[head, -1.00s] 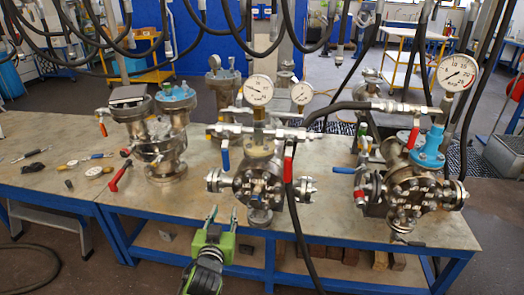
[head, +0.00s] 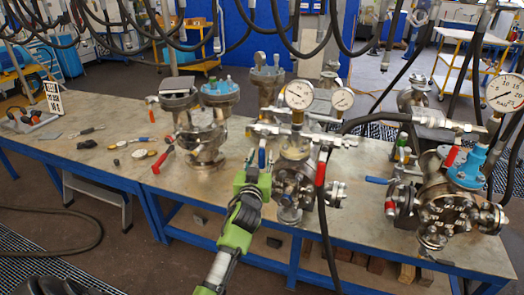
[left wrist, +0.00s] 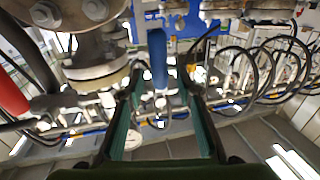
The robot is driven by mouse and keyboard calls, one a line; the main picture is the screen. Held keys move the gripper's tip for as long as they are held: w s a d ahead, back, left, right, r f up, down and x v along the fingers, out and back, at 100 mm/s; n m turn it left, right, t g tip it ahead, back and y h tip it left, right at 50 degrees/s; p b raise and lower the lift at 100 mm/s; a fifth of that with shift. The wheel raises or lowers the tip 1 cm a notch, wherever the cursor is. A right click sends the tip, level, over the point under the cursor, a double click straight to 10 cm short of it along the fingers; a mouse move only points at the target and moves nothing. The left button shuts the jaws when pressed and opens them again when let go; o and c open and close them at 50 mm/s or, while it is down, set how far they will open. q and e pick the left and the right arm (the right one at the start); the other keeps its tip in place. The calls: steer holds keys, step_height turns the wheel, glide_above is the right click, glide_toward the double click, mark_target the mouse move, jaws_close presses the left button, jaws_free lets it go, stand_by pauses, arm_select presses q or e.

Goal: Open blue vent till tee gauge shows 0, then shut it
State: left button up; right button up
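The middle vessel (head: 295,180) stands on the bench with a tee on top. The tee carries a larger round gauge (head: 299,95); its needle is too small to read surely. A smaller gauge (head: 343,99) stands to its right. The blue vent handle (head: 262,158) hangs down at the left of the tee, a red handle (head: 320,168) at the right. My left gripper (head: 257,165) is at the blue handle. In the left wrist view, the blue handle (left wrist: 158,55) shows between the open fingers (left wrist: 160,80), with gaps on both sides. My right gripper is out of view.
A vessel with a blue flange (head: 218,92) stands left, and one with a blue fitting (head: 467,170) and gauge (head: 505,93) right. A black hose (head: 330,235) hangs in front of the middle vessel. Small tools lie on the bench's left part.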

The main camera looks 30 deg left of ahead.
arm_select(q)
steer(key=shift+x, duration=1.25)
jaws_close()
